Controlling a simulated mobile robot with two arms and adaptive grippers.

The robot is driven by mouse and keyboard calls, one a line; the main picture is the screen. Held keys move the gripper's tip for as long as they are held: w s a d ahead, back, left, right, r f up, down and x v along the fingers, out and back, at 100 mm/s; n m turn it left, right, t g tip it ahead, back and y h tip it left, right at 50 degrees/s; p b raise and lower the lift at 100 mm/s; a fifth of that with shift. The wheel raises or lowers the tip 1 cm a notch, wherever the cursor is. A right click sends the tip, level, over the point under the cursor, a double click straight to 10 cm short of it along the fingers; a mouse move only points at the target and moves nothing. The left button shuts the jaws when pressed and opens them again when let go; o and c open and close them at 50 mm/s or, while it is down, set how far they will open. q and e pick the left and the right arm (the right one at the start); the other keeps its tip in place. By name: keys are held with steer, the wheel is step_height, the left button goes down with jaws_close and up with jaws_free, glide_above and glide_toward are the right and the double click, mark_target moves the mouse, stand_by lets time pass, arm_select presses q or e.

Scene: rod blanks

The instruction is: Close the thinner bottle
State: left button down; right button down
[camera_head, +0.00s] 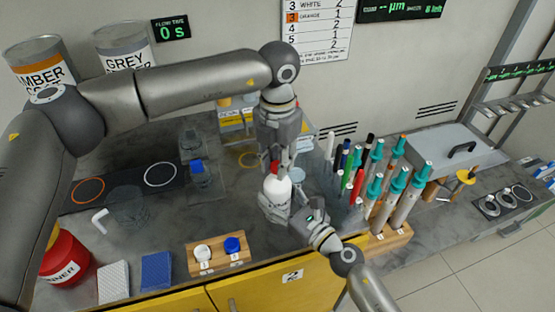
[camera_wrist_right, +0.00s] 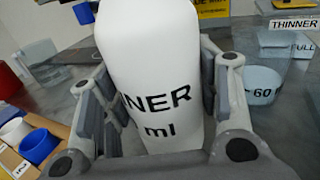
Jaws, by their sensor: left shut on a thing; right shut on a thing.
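The thinner bottle (camera_head: 277,188) is white and stands upright near the middle of the bench in the head view. My right gripper (camera_head: 291,208) is shut on its body from the lower right. In the right wrist view the bottle (camera_wrist_right: 155,70) fills the space between the two fingers, its printed lettering facing the camera. My left gripper (camera_head: 280,160) points down from above and is shut on a small red cap (camera_head: 274,167) at the bottle's top. The fingers partly hide the cap and bottle mouth, so I cannot tell how they meet.
A wooden rack of pens and teal-capped tubes (camera_head: 392,243) stands close on the right. A small wooden holder with white and blue caps (camera_head: 219,257) is at front left. A glass beaker (camera_head: 128,208) and a red thinner container (camera_head: 66,257) stand further left.

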arm_select(q)
steer(key=m, duration=0.6)
steer(key=shift+m, duration=0.4)
steer(key=m, duration=0.5)
steer(key=shift+m, duration=0.3)
steer(key=c, duration=1.2)
jaws_free()
steer(key=shift+r, duration=0.1)
steer(key=shift+r, duration=2.15)
steer(key=shift+c, duration=0.2)
steer(key=r+n, duration=0.1)
steer(key=n, duration=0.1)
steer(key=r+n, duration=0.1)
steer(key=n, duration=0.1)
steer(key=shift+n, duration=0.4)
steer(key=n, duration=0.1)
steer(key=r+n, duration=0.1)
steer(key=n, duration=0.2)
steer(key=shift+r, duration=0.25)
